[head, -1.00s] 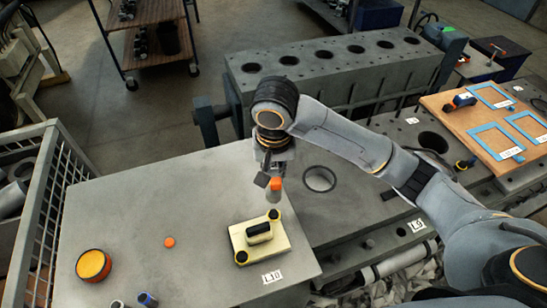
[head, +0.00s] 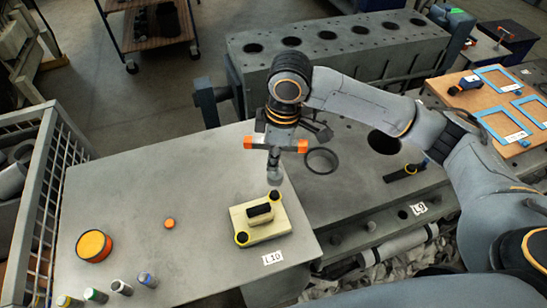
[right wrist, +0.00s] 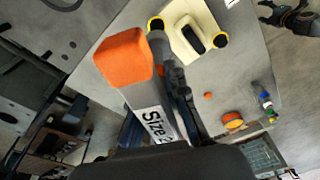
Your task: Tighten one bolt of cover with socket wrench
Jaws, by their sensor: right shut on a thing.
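The cream cover (head: 273,226) lies on the grey table, with a dark raised handle in its middle and yellow-ringed black bolts at two opposite corners. My right gripper (head: 275,140) is shut on the socket wrench (head: 274,172), whose orange ends stick out to both sides. Its grey socket hangs upright right over the cover's far bolt (head: 274,196); I cannot tell whether they touch. In the right wrist view the wrench (right wrist: 150,105) bears a "Size 2" label, partly cut off, and the cover (right wrist: 183,32) shows beyond it. A dark gripper, seemingly my left (right wrist: 290,16), shows at the top right; its jaws are unclear.
An orange-topped round container (head: 93,246), a small orange disc (head: 169,224) and several small cylinders (head: 121,287) stand on the table's left side. A wire-sided bin (head: 55,165) borders the left. The engine block (head: 340,50) lies behind. The table's middle is mostly clear.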

